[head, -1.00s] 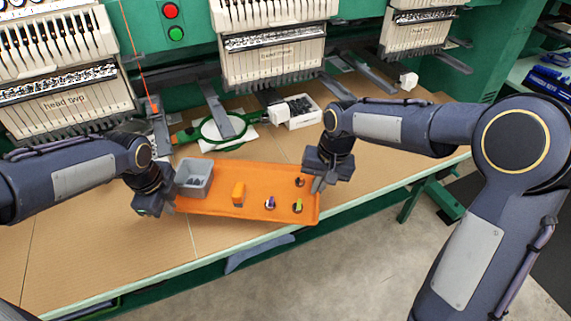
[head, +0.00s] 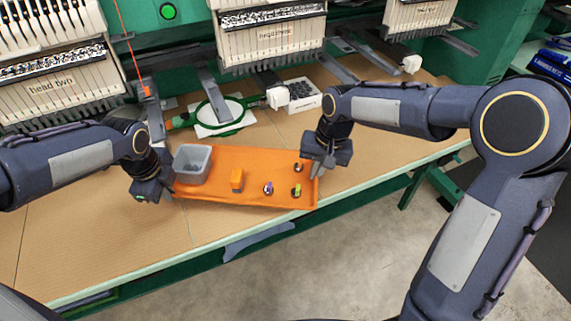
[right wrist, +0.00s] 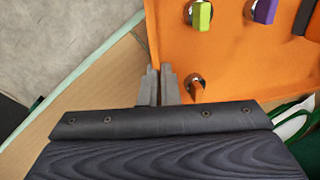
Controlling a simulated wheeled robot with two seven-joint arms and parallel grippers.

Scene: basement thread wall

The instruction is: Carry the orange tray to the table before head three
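The orange tray (head: 215,196) is over the cardboard-coloured table top (head: 100,240), near its front edge. I cannot tell whether it touches the table. It carries a grey bin (head: 192,165), an orange block (head: 237,180) and several small spools, one purple (head: 268,188) and one green (head: 296,190). My left gripper (head: 170,189) is at the tray's left end and appears shut on it; its fingertips are partly hidden. My right gripper (head: 318,170) is at the right end. In the right wrist view its fingers (right wrist: 158,86) close on the tray's wall (right wrist: 152,35). Head three (head: 272,33) is behind the tray.
A green hoop (head: 222,118) on white cloth and a white box of dark pieces (head: 300,93) lie behind the tray. Head two (head: 50,85) stands at the left. Grey machine arms (head: 212,95) reach over the table. Bare table lies left; floor (head: 330,265) is in front.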

